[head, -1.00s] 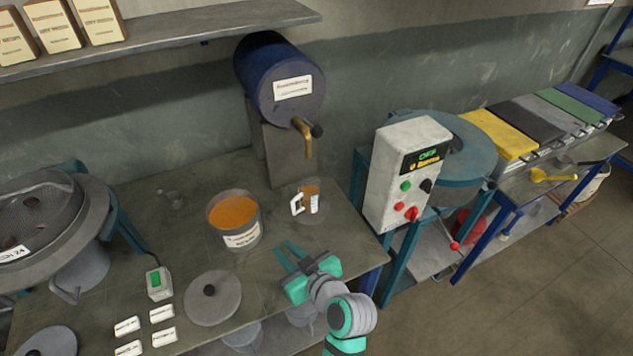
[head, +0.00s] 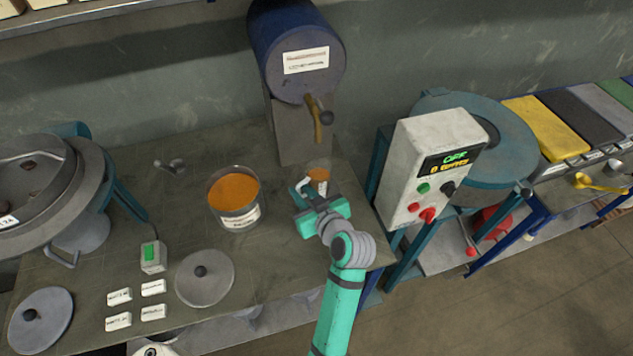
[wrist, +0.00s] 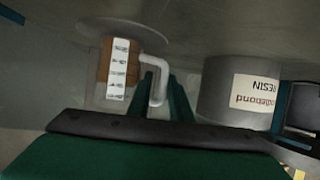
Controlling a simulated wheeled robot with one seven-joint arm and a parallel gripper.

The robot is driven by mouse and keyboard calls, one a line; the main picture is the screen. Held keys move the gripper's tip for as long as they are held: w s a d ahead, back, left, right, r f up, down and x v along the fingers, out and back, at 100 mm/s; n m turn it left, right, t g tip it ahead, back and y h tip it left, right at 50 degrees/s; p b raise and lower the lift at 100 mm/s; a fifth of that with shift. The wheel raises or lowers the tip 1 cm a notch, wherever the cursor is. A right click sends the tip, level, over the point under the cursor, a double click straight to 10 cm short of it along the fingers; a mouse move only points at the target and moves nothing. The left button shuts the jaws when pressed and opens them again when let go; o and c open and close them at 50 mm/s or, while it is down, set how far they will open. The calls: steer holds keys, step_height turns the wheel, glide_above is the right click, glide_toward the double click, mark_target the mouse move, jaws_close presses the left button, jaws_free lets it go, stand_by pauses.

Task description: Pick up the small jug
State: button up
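The small jug (head: 319,175) stands on the bench under the drum's tap. It holds something orange-brown and has a white scale label and a white handle. My gripper (head: 306,194) is at the jug's handle side and partly hides the jug in the head view. In the wrist view the jug (wrist: 119,66) is left of the fingers, and its handle (wrist: 157,75) reaches in between them. My gripper (wrist: 164,92) is open there, with a finger on each side of the handle and a gap visible at the right finger.
A resin tin (head: 241,215) with orange contents stands close left of the jug; it also shows in the wrist view (wrist: 235,95). The blue drum (head: 298,60) with its brass tap (head: 319,120) overhangs behind. A control box (head: 425,165) stands to the right.

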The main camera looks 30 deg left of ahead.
steer(key=x, duration=0.4)
steer(key=shift+s+a+f, duration=0.15)
steer(key=shift+s+a, duration=0.05)
steer(key=shift+a, duration=0.1)
steer(key=shift+w+a+f, duration=0.15)
jaws_close()
